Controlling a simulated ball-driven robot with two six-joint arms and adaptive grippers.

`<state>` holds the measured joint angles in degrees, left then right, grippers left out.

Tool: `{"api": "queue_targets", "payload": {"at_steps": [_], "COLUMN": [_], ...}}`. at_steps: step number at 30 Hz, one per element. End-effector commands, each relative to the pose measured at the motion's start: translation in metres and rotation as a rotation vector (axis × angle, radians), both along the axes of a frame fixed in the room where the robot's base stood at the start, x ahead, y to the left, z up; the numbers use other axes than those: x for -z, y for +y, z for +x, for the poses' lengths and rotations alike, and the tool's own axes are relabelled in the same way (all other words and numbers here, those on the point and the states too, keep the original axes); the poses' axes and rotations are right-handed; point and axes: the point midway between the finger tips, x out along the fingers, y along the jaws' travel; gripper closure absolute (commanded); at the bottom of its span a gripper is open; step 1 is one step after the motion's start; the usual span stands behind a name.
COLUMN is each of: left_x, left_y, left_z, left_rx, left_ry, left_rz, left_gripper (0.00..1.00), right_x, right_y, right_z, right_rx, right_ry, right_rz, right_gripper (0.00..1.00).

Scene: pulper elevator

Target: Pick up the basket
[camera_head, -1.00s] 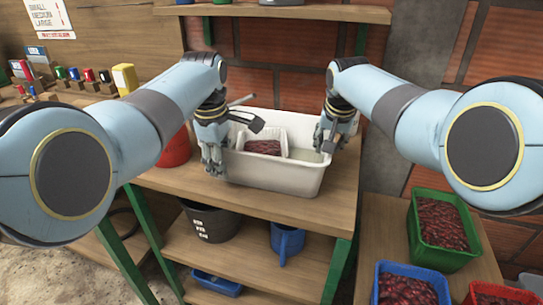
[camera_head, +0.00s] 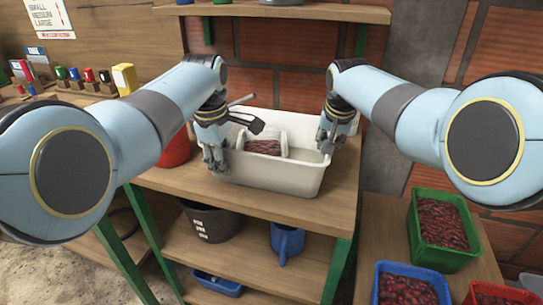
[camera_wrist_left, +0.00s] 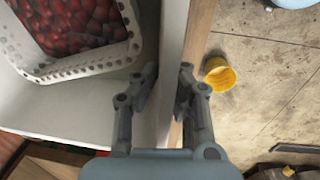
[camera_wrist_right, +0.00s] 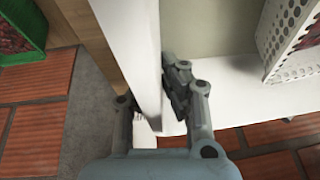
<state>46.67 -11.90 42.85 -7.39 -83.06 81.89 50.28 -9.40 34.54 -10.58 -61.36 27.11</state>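A white perforated basket (camera_head: 284,147) filled with dark red cherries (camera_head: 263,147) sits inside a white tub (camera_head: 275,180) on the wooden bench. The basket's rim also shows in the left wrist view (camera_wrist_left: 95,66) and its side in the right wrist view (camera_wrist_right: 285,35). My left gripper (camera_head: 215,160) is at the tub's left end. In the left wrist view its open fingers (camera_wrist_left: 163,85) stand either side of the tub wall. My right gripper (camera_head: 328,145) is at the tub's right end. Its fingers (camera_wrist_right: 148,85) are also apart, astride the wall; the inner one looks close to it.
A red bucket (camera_head: 175,150) stands left of the tub. A shelf (camera_head: 290,12) hangs above at the back. A green crate (camera_head: 440,232) and a blue crate (camera_head: 405,285) of cherries are lower right. A yellow cup (camera_wrist_left: 219,74) lies on the floor.

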Motion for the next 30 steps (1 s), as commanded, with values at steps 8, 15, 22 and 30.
{"api": "queue_targets", "payload": {"at_steps": [8, 15, 22, 30], "left_x": [-0.002, -0.013, -0.039, -0.058], "left_y": [0.0, 0.0, 0.0, 0.0], "left_z": [0.001, 0.002, 0.003, 0.003], "left_rx": [0.0, 0.0, 0.0, 0.0], "left_ry": [-0.003, -0.006, -0.01, -0.012], "left_rz": [0.0, -0.001, 0.0, -0.001], "left_gripper": [1.0, 1.0, 1.0, 1.0], "right_x": [-0.002, -0.014, -0.039, -0.059], "right_y": [0.0, 0.0, 0.0, 0.0], "right_z": [0.001, 0.002, 0.002, 0.003], "right_rx": [0.0, 0.0, -0.001, 0.0], "right_ry": [-0.003, -0.005, -0.01, -0.012], "right_rz": [0.0, 0.0, 0.001, 0.0], "right_gripper": [1.0, 1.0, 1.0, 1.0]}}
